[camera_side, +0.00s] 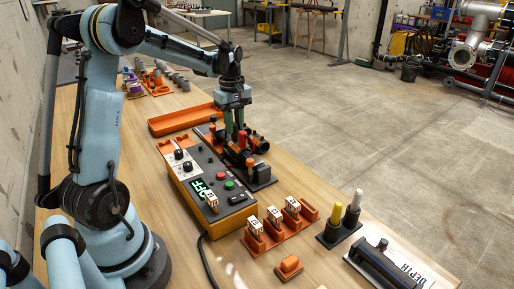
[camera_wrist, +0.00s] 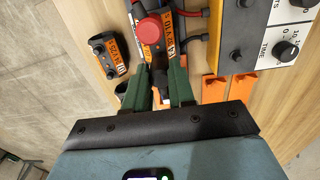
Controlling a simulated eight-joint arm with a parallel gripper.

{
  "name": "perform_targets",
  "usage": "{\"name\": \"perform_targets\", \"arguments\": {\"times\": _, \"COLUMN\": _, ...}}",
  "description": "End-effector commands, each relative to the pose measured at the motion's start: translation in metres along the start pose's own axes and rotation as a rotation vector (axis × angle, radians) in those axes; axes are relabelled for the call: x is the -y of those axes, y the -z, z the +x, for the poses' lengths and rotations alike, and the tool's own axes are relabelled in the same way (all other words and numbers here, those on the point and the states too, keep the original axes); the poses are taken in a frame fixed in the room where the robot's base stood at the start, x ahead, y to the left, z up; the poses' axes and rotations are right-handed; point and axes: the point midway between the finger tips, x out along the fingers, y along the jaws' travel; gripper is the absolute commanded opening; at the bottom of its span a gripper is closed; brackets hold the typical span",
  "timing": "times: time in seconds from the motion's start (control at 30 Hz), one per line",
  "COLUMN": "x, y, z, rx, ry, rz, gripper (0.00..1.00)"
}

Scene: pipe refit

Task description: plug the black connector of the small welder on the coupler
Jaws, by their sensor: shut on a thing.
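The small welder (camera_side: 215,180) is an orange and grey box with dials, buttons and a lit OFF display; its edge shows in the wrist view (camera_wrist: 270,45). My gripper (camera_side: 238,131) points down just behind it, over black pipe fittings. In the wrist view my gripper's green fingers (camera_wrist: 160,78) are close together around a small dark thing, apparently the black connector, mostly hidden between them. A dark pipe assembly with orange labels, seemingly holding the coupler (camera_wrist: 167,48), lies right beyond the fingertips. I cannot tell whether the connector touches it.
A red knob (camera_wrist: 150,28) stands close to the fingertips. Red and black cables (camera_wrist: 192,40) run beside the welder. An orange tray (camera_side: 185,119) and an orange rack with white-labelled pieces (camera_side: 273,235) flank the work.

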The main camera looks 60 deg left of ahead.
Motion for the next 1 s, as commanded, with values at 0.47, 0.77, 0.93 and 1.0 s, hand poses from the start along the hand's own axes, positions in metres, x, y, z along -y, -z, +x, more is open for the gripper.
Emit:
{"name": "perform_targets", "arguments": {"times": 0.47, "x": 0.0, "y": 0.0, "z": 0.0014, "rx": 0.0, "ry": 0.0, "rz": 0.0, "gripper": 0.0}}
{"name": "perform_targets", "arguments": {"times": 0.77, "x": -0.0001, "y": 0.0, "z": 0.0046, "rx": 0.0, "ry": 0.0, "rz": 0.0, "gripper": 0.0}}
{"name": "perform_targets", "arguments": {"times": 0.93, "x": 0.0, "y": 0.0, "z": 0.0049, "rx": 0.0, "ry": 0.0, "rz": 0.0, "gripper": 0.0}}
{"name": "perform_targets", "arguments": {"times": 1.0, "x": 0.0, "y": 0.0, "z": 0.0049, "rx": 0.0, "ry": 0.0, "rz": 0.0, "gripper": 0.0}}
